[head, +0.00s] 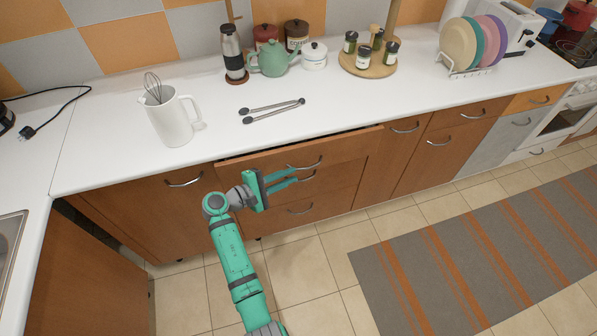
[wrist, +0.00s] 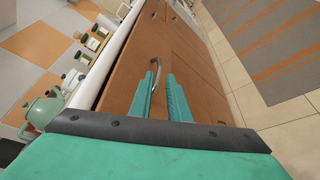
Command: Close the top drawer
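The top drawer (head: 262,157) is a wide brown front under the white counter. It stands slightly open, with a dark gap between it and the counter edge. Its curved metal handle (head: 305,164) is near the middle of the front. In the wrist view the drawer front (wrist: 122,86) is on the left, and the handle (wrist: 155,74) appears just beyond the fingertips.
Lower drawers (head: 290,212) are below and look shut. A cabinet door (head: 95,280) stands open at the lower left. Tongs (head: 272,110) and a white pitcher (head: 170,120) are on the counter (head: 225,115). A striped rug (head: 470,260) lies on the clear tiled floor.

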